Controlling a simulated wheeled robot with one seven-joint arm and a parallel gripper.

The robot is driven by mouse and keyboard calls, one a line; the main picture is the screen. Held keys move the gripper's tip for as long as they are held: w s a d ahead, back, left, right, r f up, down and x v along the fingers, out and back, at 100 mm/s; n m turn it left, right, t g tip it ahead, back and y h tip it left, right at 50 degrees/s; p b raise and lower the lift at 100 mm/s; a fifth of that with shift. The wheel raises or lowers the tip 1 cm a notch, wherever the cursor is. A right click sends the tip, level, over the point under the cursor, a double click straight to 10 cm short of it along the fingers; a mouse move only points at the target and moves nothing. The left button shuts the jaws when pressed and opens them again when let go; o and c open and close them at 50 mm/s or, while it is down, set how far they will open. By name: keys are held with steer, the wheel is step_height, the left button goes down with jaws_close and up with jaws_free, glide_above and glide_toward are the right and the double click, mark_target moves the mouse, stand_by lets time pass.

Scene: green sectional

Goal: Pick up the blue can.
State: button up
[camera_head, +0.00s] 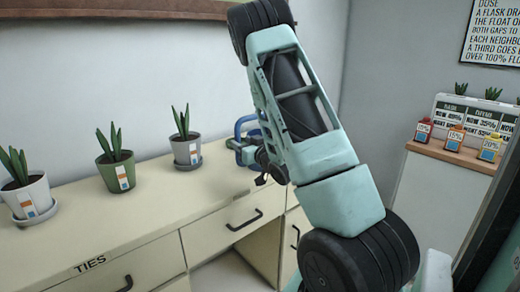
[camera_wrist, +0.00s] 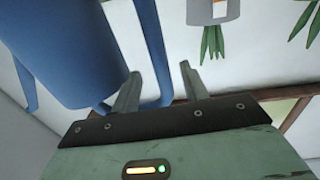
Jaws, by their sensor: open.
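The blue can (camera_head: 243,136) stands on the counter and looks like a watering can with a looped handle. My arm and gripper hide part of it in the head view. In the wrist view, the blue can (camera_wrist: 65,50) fills the left side, with its handle strip running down between my two fingers. My gripper (camera_wrist: 159,72) is open, with one finger on each side of that strip in the picture. I cannot tell whether either finger touches it.
Three potted plants stand on the counter (camera_head: 150,215) left of the can: a grey pot (camera_head: 187,150), a green pot (camera_head: 117,172) and a white pot (camera_head: 30,198). Drawers with handles are below. At right, a shelf (camera_head: 455,155) holds several small coloured bottles.

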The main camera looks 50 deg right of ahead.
steer(key=x, duration=0.3)
steer(key=p+x, duration=0.1)
steer(key=x, duration=0.1)
steer(key=shift+w+f, duration=0.1)
steer(key=shift+f, duration=0.15)
jaws_close()
steer(key=shift+r, duration=0.15)
step_height(320, 180, up, 10)
stand_by(0.4)
